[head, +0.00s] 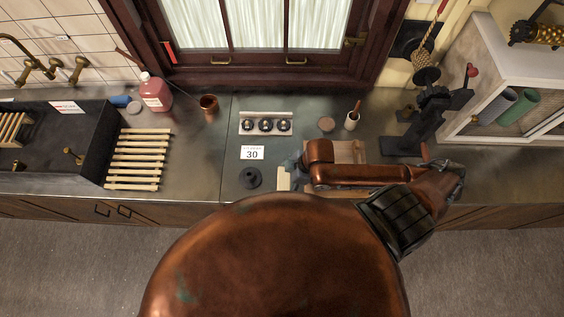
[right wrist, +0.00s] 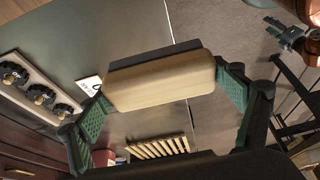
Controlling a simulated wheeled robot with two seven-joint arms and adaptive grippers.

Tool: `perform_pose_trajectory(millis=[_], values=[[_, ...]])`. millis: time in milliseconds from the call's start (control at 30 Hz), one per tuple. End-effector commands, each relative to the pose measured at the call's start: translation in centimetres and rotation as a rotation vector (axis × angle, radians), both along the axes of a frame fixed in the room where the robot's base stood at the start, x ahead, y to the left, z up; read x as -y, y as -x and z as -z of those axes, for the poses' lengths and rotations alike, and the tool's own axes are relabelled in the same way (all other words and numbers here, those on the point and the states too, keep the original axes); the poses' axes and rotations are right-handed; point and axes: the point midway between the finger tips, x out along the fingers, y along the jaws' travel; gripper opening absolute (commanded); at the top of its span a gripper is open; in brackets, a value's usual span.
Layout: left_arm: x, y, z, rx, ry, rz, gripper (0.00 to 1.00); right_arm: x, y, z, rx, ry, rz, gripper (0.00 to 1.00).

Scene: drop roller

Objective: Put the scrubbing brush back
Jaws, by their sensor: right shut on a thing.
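The scrubbing brush (right wrist: 160,82) is a pale wooden block with a dark layer along one side. My right gripper (right wrist: 165,100) is shut on it, with a green pad at each end of the block. In the head view my right gripper (head: 293,165) is partly hidden by my copper arm. The pale end of the brush (head: 284,181) shows just below it, over the counter beside the black round piece (head: 250,178). I cannot tell whether the brush touches the counter. My left gripper is not clearly seen in either view.
A knob panel (head: 266,125) and a card marked 30 (head: 252,153) are near the brush. A slatted rack (head: 138,158), dark sink (head: 60,150), pink bottle (head: 155,92) and brown cup (head: 209,105) stand left. A black lever press (head: 425,120) stands right. Counter left of the card is clear.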

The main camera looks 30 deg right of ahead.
Motion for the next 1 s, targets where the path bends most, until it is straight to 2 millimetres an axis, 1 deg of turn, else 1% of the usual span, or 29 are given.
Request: perform_pose_trajectory(millis=[33,100,133,167,300,400,467,500,600,700,767,933,967,1000], values=[[0.1,-1.2,-0.4,0.016,0.002,0.003,0.40,0.2,-0.1,0.1,-0.001,0.002,-0.006,0.56],[0.2,-1.7,-0.7,0.023,0.003,0.004,0.40,0.6,-1.0,0.5,0.002,0.002,-0.009,0.56],[0.2,-1.7,-0.8,0.021,0.002,0.004,0.40,0.9,-1.6,0.8,0.002,0.003,-0.007,0.56],[0.2,-1.5,-0.9,0.018,0.002,0.004,0.40,1.2,-2.2,1.0,0.002,0.002,-0.006,0.56],[0.1,0.5,-1.6,-0.006,0.000,-0.002,0.40,2.7,-5.1,2.5,0.000,0.002,-0.006,0.56],[0.1,1.7,-2.0,-0.021,0.001,-0.004,0.40,3.7,-7.2,3.5,0.000,0.002,-0.005,0.56],[0.0,1.9,-2.3,-0.024,0.000,-0.005,0.40,4.2,-8.4,4.3,0.000,0.001,-0.005,0.56],[0.0,2.0,-2.3,-0.026,0.000,-0.006,0.40,4.5,-8.8,5.3,-0.003,0.000,-0.004,0.56],[0.0,2.1,-2.6,-0.026,0.000,-0.007,0.40,5.1,-10.2,7.0,0.000,0.001,-0.005,0.56],[0.1,2.0,-2.8,-0.025,0.000,-0.005,0.40,5.6,-11.1,8.4,-0.001,0.000,-0.006,0.56],[0.1,1.8,-2.9,-0.023,0.001,-0.005,0.40,5.8,-11.5,8.9,-0.001,0.001,-0.008,0.56],[0.1,0.6,-3.1,-0.008,0.001,-0.002,0.40,6.1,-12.2,9.8,0.000,0.000,-0.009,0.56],[0.2,0.4,-3.2,-0.005,0.002,-0.002,0.40,6.2,-12.4,10.2,-0.001,0.001,-0.007,0.56],[0.2,0.3,-3.3,-0.003,0.002,-0.002,0.40,6.2,-12.2,10.9,-0.002,0.000,-0.007,0.56]])
